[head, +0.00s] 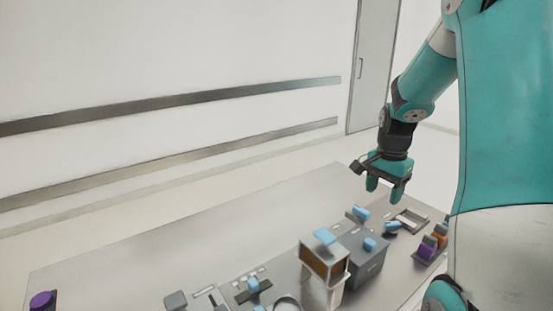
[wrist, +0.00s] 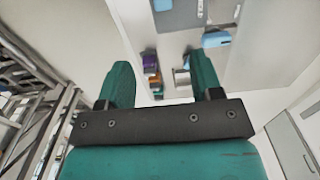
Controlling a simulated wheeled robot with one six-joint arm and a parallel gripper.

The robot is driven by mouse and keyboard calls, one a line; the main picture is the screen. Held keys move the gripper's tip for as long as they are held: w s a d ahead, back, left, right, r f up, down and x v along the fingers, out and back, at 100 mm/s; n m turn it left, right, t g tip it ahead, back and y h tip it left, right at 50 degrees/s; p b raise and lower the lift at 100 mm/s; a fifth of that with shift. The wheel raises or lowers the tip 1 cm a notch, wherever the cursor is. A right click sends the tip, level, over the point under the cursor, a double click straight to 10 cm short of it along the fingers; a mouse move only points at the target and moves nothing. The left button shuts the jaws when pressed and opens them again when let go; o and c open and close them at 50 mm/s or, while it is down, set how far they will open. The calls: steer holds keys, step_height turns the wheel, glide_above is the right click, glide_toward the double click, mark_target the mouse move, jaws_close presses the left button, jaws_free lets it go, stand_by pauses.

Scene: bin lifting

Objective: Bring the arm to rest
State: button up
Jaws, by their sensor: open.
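My gripper (head: 384,188) hangs from my teal arm above the far right part of the table, with its fingers pointing down. It is open and holds nothing. In the wrist view its two teal fingers (wrist: 160,80) stand apart with an empty gap between them. The gripper is apart from the things on the table below it.
A grey table (head: 130,260) carries a box with a blue handle (head: 325,262), a dark grey box (head: 368,262), a purple knob (head: 41,300) and purple and orange items (head: 428,248). A wall with two rails (head: 170,103) stands behind; a door (head: 373,65) is at the back.

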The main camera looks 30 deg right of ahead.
steer(key=a+r+n+t+y+b, duration=0.1)
steer(key=a+r+n+y+b, duration=0.2)
steer(key=a+n, duration=1.6)
steer(key=s+a+r+n, duration=0.1)
steer(key=s+a+n, duration=0.1)
steer(key=s+a, duration=0.5)
steer(key=s+a+n+g+y+b, duration=0.1)
steer(key=s+a+n, duration=0.2)
steer(key=a, duration=0.9)
steer(key=s, duration=0.3)
steer(key=shift+s+a+r+b, duration=0.3)
steer(key=shift+s+a+r, duration=0.05)
steer(key=shift+r, duration=0.05)
